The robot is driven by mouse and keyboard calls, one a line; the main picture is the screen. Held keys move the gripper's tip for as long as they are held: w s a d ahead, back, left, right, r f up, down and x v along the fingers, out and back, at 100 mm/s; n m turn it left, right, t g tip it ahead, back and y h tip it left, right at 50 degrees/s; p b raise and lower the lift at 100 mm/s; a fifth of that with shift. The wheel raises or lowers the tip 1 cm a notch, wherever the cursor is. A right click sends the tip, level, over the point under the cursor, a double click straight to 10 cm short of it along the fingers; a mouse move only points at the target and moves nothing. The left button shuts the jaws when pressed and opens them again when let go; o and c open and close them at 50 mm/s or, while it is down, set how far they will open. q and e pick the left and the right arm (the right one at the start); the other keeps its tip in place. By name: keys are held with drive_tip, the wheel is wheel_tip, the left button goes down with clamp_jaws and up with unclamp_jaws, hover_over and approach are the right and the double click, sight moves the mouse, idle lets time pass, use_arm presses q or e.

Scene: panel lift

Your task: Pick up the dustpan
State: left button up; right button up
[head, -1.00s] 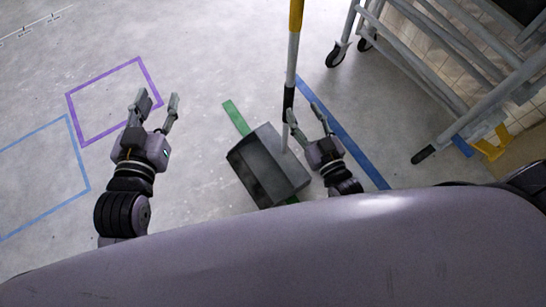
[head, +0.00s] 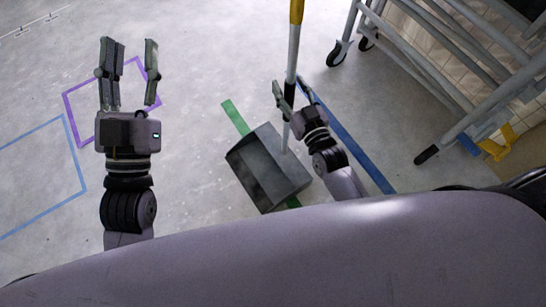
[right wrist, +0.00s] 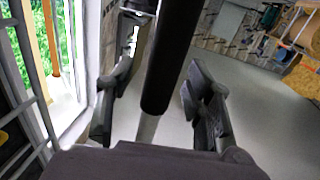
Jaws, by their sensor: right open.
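The dustpan (head: 262,174) is a dark grey scoop on the floor, with a long upright handle (head: 293,55) in grey, black and yellow. My right gripper (head: 289,92) is open around the handle, near its black section. In the right wrist view the black part of the handle (right wrist: 170,65) runs between the two open fingers (right wrist: 160,95), with a visible gap to the right finger. My left gripper (head: 130,62) is open and empty, over the floor to the left of the dustpan.
A grey metal cart (head: 440,75) on casters stands at the right. A purple taped outline (head: 72,125) and a blue taped outline (head: 84,175) mark the floor at left. Green tape (head: 234,116) runs under the dustpan and a blue strip (head: 355,150) passes right of it.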

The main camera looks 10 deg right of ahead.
drive_tip(key=shift+w, duration=0.15)
drive_tip(key=shift+c, duration=0.3)
clamp_jaws()
idle(0.3)
idle(0.4)
drive_tip(key=shift+r, duration=0.15)
